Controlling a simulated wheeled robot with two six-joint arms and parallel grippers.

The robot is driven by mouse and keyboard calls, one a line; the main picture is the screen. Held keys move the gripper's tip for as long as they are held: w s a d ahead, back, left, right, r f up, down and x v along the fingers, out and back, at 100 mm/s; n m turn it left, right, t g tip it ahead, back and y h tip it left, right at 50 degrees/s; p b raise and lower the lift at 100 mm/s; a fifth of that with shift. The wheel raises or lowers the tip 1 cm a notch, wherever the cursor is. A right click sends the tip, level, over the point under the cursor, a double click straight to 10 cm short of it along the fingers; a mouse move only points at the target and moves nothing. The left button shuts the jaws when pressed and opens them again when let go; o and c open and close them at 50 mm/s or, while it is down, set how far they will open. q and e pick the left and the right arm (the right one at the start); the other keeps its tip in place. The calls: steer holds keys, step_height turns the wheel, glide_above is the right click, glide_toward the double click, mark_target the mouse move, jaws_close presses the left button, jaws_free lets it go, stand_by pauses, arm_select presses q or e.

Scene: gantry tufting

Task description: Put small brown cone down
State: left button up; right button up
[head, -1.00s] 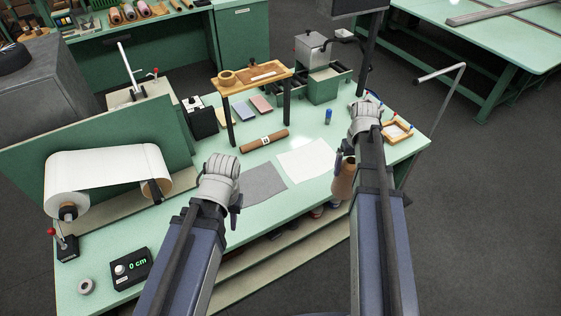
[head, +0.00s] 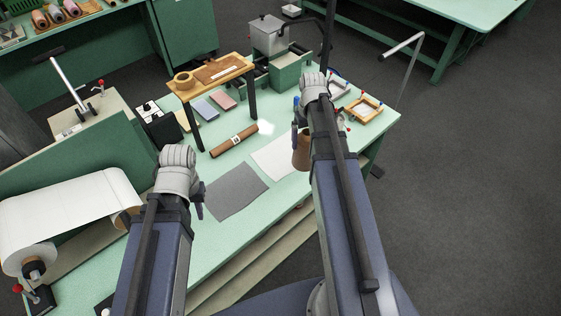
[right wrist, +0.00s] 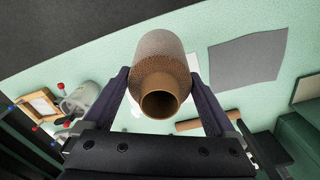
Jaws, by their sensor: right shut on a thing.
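The small brown cone (right wrist: 160,55) is between the two dark fingers of my right gripper (right wrist: 161,88), which is shut on it. In the right wrist view its narrow hollow end faces the camera and its wider body points away. In the head view the cone (head: 301,152) shows beside my right gripper (head: 300,132), partly hidden by my arm, over the right part of the green table (head: 235,240). Whether its base touches the table is unclear. My left gripper (head: 199,203) is over the table beside the grey sheet; its fingers are mostly hidden and nothing shows in them.
A grey sheet (head: 233,191) and a white sheet (head: 272,158) lie on the table. A brown roll (head: 234,140) lies behind them, near a wooden stand (head: 213,76). A wooden frame (head: 363,108) is at the right end. A white paper roll (head: 65,215) is at left.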

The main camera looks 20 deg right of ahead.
step_height(320, 180, down, 10)
steer(key=b, duration=0.8)
steer(key=shift+r+b, duration=0.25)
steer(key=shift+b, duration=0.15)
steer(key=shift+w, duration=0.1)
steer(key=shift+f, duration=0.1)
steer(key=o, duration=1.4)
steer(key=shift+f, duration=0.1)
steer(key=shift+o, duration=0.6)
steer(key=shift+r, duration=0.2)
step_height(320, 180, up, 12)
steer(key=p, duration=1.2)
